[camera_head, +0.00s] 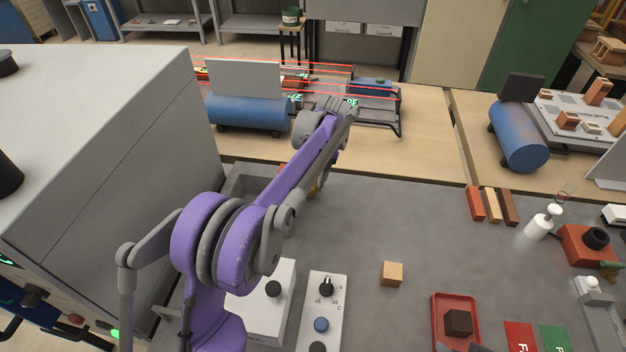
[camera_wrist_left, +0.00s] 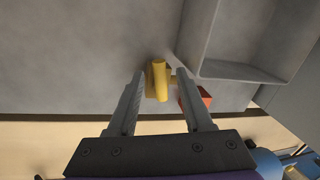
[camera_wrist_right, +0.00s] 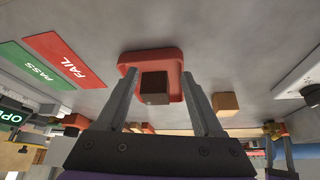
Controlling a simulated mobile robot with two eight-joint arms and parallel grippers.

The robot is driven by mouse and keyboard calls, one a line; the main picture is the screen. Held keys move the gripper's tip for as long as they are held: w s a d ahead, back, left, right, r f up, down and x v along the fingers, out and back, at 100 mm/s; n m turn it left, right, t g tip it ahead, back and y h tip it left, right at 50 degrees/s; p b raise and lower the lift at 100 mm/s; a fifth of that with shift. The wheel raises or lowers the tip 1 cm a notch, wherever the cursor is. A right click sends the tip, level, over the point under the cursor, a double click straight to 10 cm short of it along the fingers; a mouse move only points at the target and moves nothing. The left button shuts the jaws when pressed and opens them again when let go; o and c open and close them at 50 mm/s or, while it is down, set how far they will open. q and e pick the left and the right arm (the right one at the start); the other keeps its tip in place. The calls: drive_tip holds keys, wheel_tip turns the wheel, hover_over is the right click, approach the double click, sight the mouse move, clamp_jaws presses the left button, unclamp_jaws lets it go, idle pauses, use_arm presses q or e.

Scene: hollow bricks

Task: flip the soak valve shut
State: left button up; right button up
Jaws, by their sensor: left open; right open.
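My left gripper (camera_wrist_left: 160,75) is open, with one finger on each side of the handle and visible gaps. In the head view my left arm hides that gripper and most of the valve; only a bit of yellow (camera_head: 314,189) shows. My right gripper (camera_wrist_right: 159,78) is open and empty, with a dark brown brick (camera_wrist_right: 154,88) in a red tray (camera_wrist_right: 165,58) beyond its fingers.
A large grey cabinet (camera_head: 100,150) stands left of my left arm. A tan block (camera_head: 391,273) and a white panel with knobs (camera_head: 333,300) are on the grey bench. Red and green cards (camera_head: 521,336) lie front right. The bench middle is mostly clear.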

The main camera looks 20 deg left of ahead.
use_arm(q)
drive_tip(key=shift+c, duration=0.2)
clamp_jaws()
drive_tip(key=shift+s+a+m+t, duration=0.1)
drive_tip(key=shift+a+m+t, duration=0.05)
drive_tip(key=shift+m, duration=0.65)
drive_tip(key=shift+s+a+m+t, duration=0.1)
drive_tip(key=shift+a+m+t, duration=0.05)
drive_tip(key=shift+m, duration=0.65)
drive_tip(key=shift+o, duration=0.2)
unclamp_jaws()
